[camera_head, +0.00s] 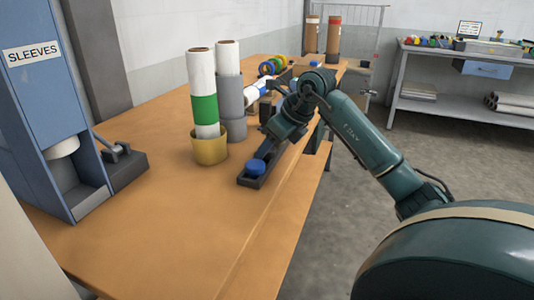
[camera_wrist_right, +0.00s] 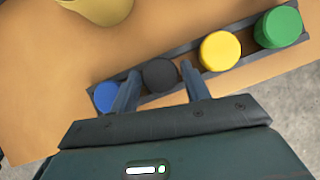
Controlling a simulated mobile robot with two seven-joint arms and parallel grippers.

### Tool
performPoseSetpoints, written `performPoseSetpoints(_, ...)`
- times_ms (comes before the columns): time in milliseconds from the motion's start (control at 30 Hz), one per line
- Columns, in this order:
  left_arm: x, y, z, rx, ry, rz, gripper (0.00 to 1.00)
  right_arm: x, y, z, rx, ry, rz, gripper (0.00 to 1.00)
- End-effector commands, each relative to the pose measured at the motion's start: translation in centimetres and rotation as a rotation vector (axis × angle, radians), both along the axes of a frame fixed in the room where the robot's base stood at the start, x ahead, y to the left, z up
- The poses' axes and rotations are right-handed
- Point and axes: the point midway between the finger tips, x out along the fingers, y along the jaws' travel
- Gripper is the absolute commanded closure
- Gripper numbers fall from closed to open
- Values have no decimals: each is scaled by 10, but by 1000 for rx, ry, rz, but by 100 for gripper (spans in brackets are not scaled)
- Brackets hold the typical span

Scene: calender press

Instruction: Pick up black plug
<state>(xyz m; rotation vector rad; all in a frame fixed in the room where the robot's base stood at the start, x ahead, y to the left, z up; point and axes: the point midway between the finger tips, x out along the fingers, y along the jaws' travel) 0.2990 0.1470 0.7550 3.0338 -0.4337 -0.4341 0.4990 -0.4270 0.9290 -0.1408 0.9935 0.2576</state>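The black plug (camera_wrist_right: 160,75) sits in a dark narrow rack (camera_wrist_right: 238,62), between a blue plug (camera_wrist_right: 106,97) and a yellow plug (camera_wrist_right: 220,50); a green plug (camera_wrist_right: 279,27) is at the right end. My right gripper (camera_wrist_right: 160,70) is open, with one fingertip on each side of the black plug; I cannot tell whether they touch it. In the head view my right gripper (camera_head: 272,142) is over the rack (camera_head: 248,180) and hides the black plug. Only the blue plug (camera_head: 257,167) shows clearly there. My left gripper is not in view.
A gold cup (camera_head: 210,152) holding a tall white and green roll stands left of the rack, beside a grey roll (camera_head: 231,105). A blue sleeves dispenser (camera_head: 38,100) and a grey device (camera_head: 122,165) are at the left. The front of the wooden table (camera_head: 180,235) is clear.

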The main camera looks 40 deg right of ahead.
Motion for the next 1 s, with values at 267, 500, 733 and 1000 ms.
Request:
performPoseSetpoints(267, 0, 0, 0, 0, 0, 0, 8, 0, 0, 0, 0, 0, 0, 76)
performPoseSetpoints(500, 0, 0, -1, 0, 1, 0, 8, 0, 0, 1, 0, -1, 0, 83)
performPoseSetpoints(733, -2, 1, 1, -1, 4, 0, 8, 0, 0, 11, 0, -3, 0, 83)
performPoseSetpoints(1000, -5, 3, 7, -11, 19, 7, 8, 0, -1, 55, -2, -6, -2, 83)
